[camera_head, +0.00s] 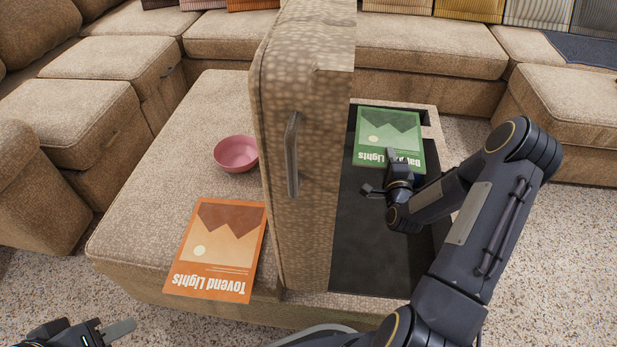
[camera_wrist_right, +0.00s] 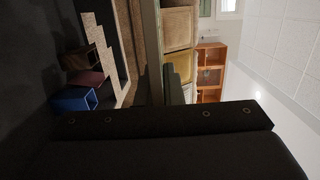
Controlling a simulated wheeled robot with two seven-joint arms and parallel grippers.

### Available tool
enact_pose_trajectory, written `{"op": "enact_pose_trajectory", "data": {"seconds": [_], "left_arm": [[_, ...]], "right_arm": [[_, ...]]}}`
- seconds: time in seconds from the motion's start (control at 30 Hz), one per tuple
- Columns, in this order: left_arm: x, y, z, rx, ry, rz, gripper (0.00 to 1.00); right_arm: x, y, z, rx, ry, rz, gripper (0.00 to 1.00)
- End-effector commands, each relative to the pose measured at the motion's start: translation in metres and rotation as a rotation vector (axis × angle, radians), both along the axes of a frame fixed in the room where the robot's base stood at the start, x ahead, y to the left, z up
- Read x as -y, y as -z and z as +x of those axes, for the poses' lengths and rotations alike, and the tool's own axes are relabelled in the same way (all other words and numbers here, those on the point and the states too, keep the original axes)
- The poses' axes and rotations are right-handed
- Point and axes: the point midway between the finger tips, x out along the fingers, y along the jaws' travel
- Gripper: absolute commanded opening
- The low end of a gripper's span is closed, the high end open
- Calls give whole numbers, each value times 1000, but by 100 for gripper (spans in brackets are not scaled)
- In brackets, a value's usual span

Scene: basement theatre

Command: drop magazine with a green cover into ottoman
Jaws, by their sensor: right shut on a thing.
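The magazine with a green cover (camera_head: 388,130) is in the head view, over the far end of the ottoman's dark open compartment (camera_head: 375,265). My right gripper (camera_head: 393,165) is shut on its near edge. I cannot tell how high the magazine is above the compartment floor. The ottoman (camera_head: 130,235) is beige, and its lid (camera_head: 295,235) with a metal handle stands upright beside the compartment. My left gripper (camera_head: 100,332) is partly cut off at the lower left, away from the ottoman; its opening is unclear. The wrist view is mostly filled by a dark surface.
An orange magazine (camera_head: 218,250) and a pink bowl (camera_head: 236,153) lie on the closed left part of the ottoman. The upright lid is a tall barrier between that part and the compartment. A sectional sofa (camera_head: 430,48) surrounds the ottoman. Carpet (camera_head: 570,260) is clear at the right.

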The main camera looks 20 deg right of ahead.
Motion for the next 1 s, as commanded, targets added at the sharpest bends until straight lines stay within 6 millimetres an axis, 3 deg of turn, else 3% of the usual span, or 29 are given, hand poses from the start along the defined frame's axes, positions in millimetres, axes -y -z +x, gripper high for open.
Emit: {"op": "enact_pose_trajectory", "data": {"seconds": [0.5, 0.87, 0.9, 1.0], "left_arm": [[0, 35, 0, 0, 0, 0, 36], [0, 36, 0, 0, 0, 0, 36], [0, 36, 0, 0, 0, 0, 36], [0, 36, 0, 0, 0, 0, 36]], "right_arm": [[0, 53, 0, 2, 0, -1, 0], [0, 57, 0, 4, 0, -1, 0], [0, 57, 0, 4, 0, -1, 11], [0, 57, 0, 3, 0, -1, 24]]}}
